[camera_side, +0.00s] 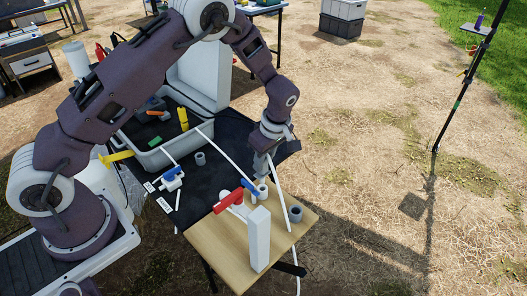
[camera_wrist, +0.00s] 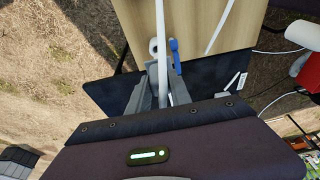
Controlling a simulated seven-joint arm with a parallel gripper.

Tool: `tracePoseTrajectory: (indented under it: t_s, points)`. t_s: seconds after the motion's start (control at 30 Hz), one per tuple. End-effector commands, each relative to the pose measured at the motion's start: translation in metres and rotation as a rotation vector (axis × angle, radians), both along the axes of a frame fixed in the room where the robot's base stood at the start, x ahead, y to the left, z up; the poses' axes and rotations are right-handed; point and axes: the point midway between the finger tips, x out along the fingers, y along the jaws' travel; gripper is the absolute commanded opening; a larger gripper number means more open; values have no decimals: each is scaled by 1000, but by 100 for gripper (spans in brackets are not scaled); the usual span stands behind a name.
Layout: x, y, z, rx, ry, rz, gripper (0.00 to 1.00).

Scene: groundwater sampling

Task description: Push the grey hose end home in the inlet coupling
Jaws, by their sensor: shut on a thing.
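My gripper (camera_side: 264,172) is shut on the grey hose (camera_wrist: 162,80), which runs between the fingers (camera_wrist: 158,92) and up the wrist view toward the wooden board (camera_wrist: 135,20). In the side view, the hose (camera_side: 279,195) slants down from my gripper past the board's right part. A pale round fitting (camera_side: 262,189), which looks like the inlet coupling, is just below my fingertips, beside a blue lever (camera_side: 249,187). The lever (camera_wrist: 175,55) shows right of the hose in the wrist view. The hose end is not clear, and I cannot tell whether it sits in the coupling.
A red handle (camera_side: 229,200) and a white upright block (camera_side: 260,240) stand on the board. A grey tray (camera_side: 160,155) and a blue-handled valve (camera_side: 172,177) are on the black mat to the left.

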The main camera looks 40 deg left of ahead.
Motion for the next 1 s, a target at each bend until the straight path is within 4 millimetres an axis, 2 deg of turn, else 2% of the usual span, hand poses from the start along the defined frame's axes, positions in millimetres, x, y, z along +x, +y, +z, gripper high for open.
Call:
tracePoseTrajectory:
  t_s: [0.2,1.0]
  points:
    - [0,0,-11,0,0,0,0]
    - [0,0,-12,0,-1,0,0]
